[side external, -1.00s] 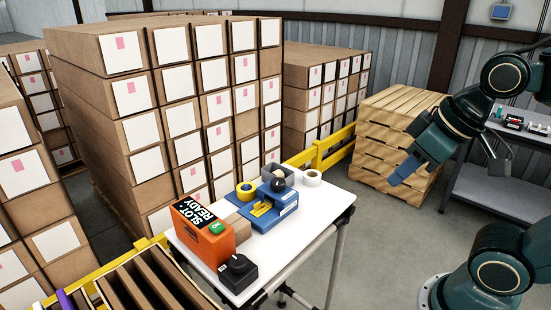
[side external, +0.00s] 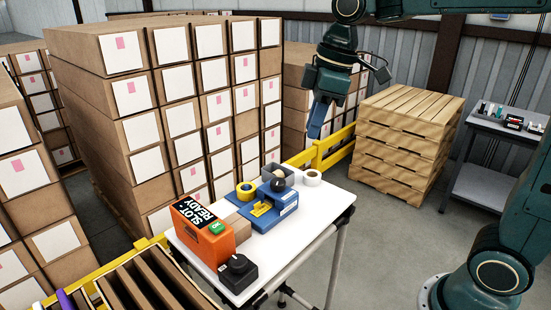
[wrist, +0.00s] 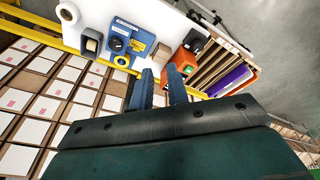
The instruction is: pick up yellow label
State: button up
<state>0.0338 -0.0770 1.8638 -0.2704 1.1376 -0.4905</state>
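The yellow label (side external: 261,209) lies on the blue block-shaped device (side external: 279,210) on the white table. In the wrist view the yellow label (wrist: 137,47) shows just beyond the fingertips, on the blue device (wrist: 120,38). My gripper (side external: 316,136) points down in the air, above and behind the table, well apart from the label. In the wrist view the two blue fingers of my gripper (wrist: 162,72) stand apart with nothing between them.
The white table (side external: 325,201) also holds an orange box (side external: 203,236), a black device (side external: 238,274), a yellow tape roll (side external: 245,189) and a white roll (side external: 312,178). A yellow rail (side external: 333,143) and stacked cartons (side external: 165,110) stand behind. The table's right front is clear.

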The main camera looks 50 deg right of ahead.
jog(key=w+d+f+n+g, duration=0.1)
jog(key=w+f+n+g, duration=0.1)
jog(key=w+f+n, duration=0.3)
jog(key=w+f+n+g, duration=0.2)
jog(key=w+f+n, duration=0.3)
jog(key=w+f, duration=0.4)
jog(key=w, duration=0.5)
jog(key=shift+w+d+n, duration=0.3)
jog(key=shift+d, duration=0.1)
jog(key=shift+f, duration=0.15)
send_over(257, 207)
jog(key=w, duration=0.1)
jog(key=shift+d+f, duration=0.15)
jog(key=shift+f, duration=1.95)
jog(key=shift+d+f, duration=0.15)
jog(key=shift+f, duration=1.9)
jog(key=shift+s+f, duration=0.15)
jog(key=shift+f, duration=1.15)
jog(key=shift+s+f, duration=0.1)
jog(key=shift+f, duration=1.15)
